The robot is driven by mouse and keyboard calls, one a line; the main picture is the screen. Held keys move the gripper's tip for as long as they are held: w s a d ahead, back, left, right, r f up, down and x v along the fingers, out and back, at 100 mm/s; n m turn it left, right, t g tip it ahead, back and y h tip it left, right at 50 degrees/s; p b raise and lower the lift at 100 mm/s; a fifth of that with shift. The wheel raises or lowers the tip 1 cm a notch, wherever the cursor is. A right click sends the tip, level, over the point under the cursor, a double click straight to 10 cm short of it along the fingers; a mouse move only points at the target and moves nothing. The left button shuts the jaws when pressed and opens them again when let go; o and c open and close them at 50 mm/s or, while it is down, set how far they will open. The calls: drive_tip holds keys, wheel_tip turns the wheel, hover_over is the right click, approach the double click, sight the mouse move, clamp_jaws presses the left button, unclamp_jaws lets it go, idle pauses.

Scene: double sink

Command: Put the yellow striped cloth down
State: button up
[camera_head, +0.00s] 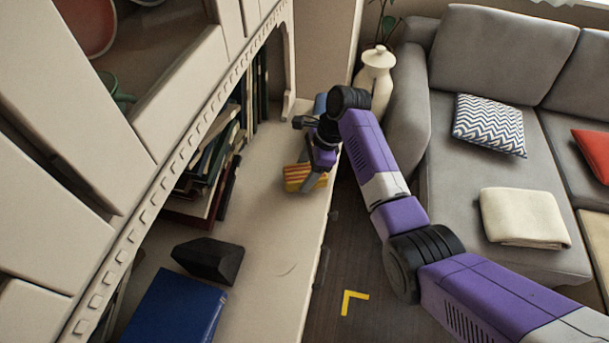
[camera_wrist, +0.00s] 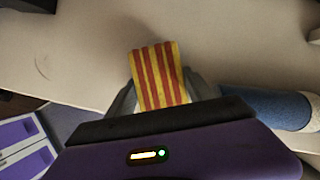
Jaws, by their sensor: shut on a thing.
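The yellow cloth with red stripes (camera_head: 297,177) is at my gripper's end, over the pale cabinet top (camera_head: 268,234). In the wrist view the cloth (camera_wrist: 158,75) sits between the two grey fingers of my gripper (camera_wrist: 162,88), folded into a narrow block. My gripper (camera_head: 308,172) is shut on it. The cloth is close to the surface; I cannot tell whether it touches it. The cloth's rear end is hidden by the gripper body.
A blue item (camera_wrist: 268,106) lies beside the gripper. A black block (camera_head: 208,259) and a blue book (camera_head: 175,308) lie nearer on the surface. Books (camera_head: 212,160) fill the shelf on the left. A white vase (camera_head: 376,80) stands beyond. The middle of the top is clear.

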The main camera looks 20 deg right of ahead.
drive_tip(key=shift+f, duration=0.75)
drive_tip(key=shift+f, duration=0.1)
drive_tip(key=o, duration=1.3)
drive_tip(key=v, duration=1.2)
drive_tip(key=shift+d, duration=0.1)
